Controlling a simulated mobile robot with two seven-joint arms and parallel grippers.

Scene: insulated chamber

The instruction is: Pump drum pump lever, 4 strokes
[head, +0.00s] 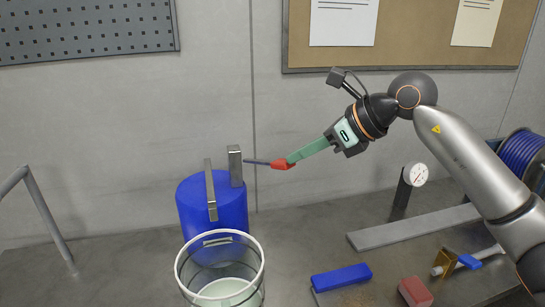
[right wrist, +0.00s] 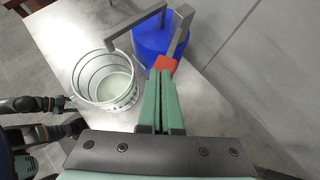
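The drum pump stands on a blue drum (head: 213,205), with a grey upright post (head: 236,166) and a bent grey spout (head: 210,188). Its lever (head: 257,162) is a thin dark rod running about level to the right from the post, ending in a red grip (head: 282,165). My right gripper (head: 290,158) has its green fingers close together at the red grip, which also shows at the fingertips in the right wrist view (right wrist: 165,63). The fingers look shut on it, though they hide part of the contact. My left gripper's fingers do not show.
A clear bucket with a white rim (head: 220,239) stands before the drum, under the spout, with pale liquid low inside. A blue block (head: 341,277), a red block (head: 415,292) and a dial gauge (head: 415,175) are to the right. A grey rail (head: 45,215) is at left.

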